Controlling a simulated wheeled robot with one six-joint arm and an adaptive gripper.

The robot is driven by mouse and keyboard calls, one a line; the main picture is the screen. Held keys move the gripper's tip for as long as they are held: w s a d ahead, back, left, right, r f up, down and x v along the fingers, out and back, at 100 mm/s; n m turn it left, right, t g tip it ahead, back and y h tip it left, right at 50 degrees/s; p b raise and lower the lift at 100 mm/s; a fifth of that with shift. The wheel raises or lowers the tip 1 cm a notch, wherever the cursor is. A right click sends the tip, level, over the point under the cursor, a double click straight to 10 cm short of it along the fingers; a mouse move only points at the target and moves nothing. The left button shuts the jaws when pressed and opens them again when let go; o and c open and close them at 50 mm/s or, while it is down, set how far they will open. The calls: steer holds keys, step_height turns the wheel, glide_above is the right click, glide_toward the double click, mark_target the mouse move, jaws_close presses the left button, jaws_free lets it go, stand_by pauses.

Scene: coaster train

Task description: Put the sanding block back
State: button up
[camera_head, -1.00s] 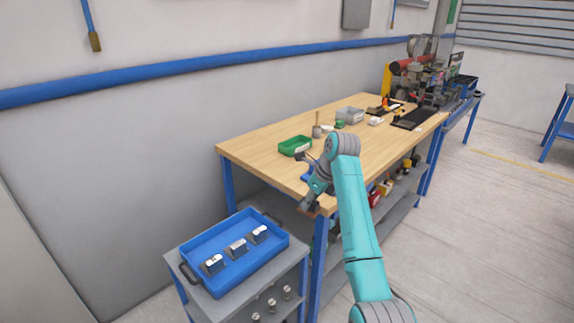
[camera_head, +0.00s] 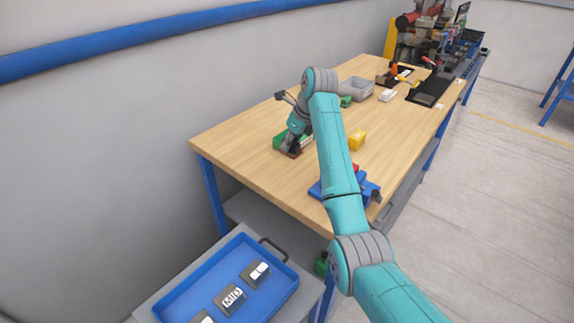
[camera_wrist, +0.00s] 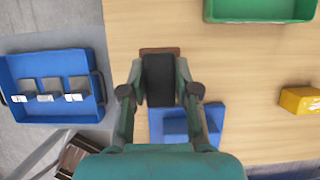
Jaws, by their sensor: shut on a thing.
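The sanding block (camera_wrist: 158,80), dark with a brown edge, is between the fingers of my gripper (camera_wrist: 158,88) in the wrist view. My gripper is shut on it. In the wrist view the green tray (camera_wrist: 262,12) is at the upper right, apart from the block. I cannot tell how high the block is above the bench.
A blue fixture (camera_head: 368,190) stands at the bench's front edge, and a yellow box (camera_head: 357,140) is right of my gripper. A blue tray (camera_head: 168,308) with three metal blocks is on the lower cart. A grey bin (camera_head: 357,88) stands farther back. Bare bench lies left of my gripper.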

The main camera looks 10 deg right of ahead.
mark_target(298, 154)
step_height(298, 154, down, 10)
steer(key=shift+r, duration=0.15)
stand_by(0.3)
steer(key=o, duration=1)
steer(key=v, duration=1.2)
steer(key=shift+s, duration=0.1)
